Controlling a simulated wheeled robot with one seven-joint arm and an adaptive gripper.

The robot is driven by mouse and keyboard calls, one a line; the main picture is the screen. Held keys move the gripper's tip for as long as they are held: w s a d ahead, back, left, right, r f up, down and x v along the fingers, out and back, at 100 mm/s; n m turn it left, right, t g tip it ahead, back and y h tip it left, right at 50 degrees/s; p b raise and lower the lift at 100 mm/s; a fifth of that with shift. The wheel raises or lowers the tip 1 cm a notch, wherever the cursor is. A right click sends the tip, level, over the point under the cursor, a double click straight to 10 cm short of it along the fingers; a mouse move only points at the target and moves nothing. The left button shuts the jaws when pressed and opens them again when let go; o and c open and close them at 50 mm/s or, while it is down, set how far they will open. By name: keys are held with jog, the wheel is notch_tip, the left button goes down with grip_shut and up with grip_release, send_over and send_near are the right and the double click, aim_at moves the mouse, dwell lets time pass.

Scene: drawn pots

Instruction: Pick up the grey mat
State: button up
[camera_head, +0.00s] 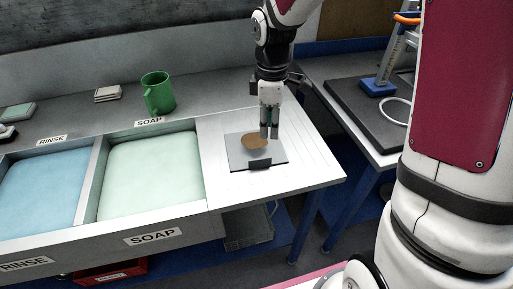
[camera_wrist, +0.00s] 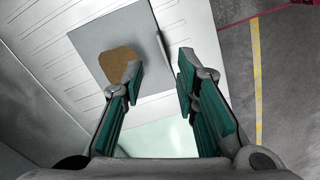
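The grey mat (camera_head: 237,157) is a flat square on the ribbed drainboard right of the sinks. A brown patch or flat piece (camera_head: 254,142) lies on it, and a small dark tab (camera_head: 259,164) stands at its front edge. In the wrist view the mat (camera_wrist: 118,26) is at upper left, with a thin raised strip (camera_wrist: 162,47) along its right edge. My gripper (camera_head: 269,132) points down over the mat's right part. In the wrist view its fingers (camera_wrist: 161,72) are apart with nothing between the tips. I cannot tell the exact height above the mat.
Two sinks, one with blue water (camera_head: 40,190) and one with pale green water (camera_head: 150,170), lie to the left. A green mug (camera_head: 158,94) stands on the back ledge. A table with a dark board (camera_head: 355,105) is at right.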

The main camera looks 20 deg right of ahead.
jog(key=n, duration=0.4)
send_near(266, 158)
notch_tip(266, 158, down, 5)
jog(key=shift+d+f, duration=0.1)
jog(key=shift+d, duration=0.05)
jog(key=f, duration=0.2)
jog(key=f+p, duration=0.1)
jog(key=f, duration=0.1)
jog(key=shift+s+a, duration=0.1)
jog(key=shift+a, duration=0.2)
jog(key=shift+f, duration=0.55)
grip_shut()
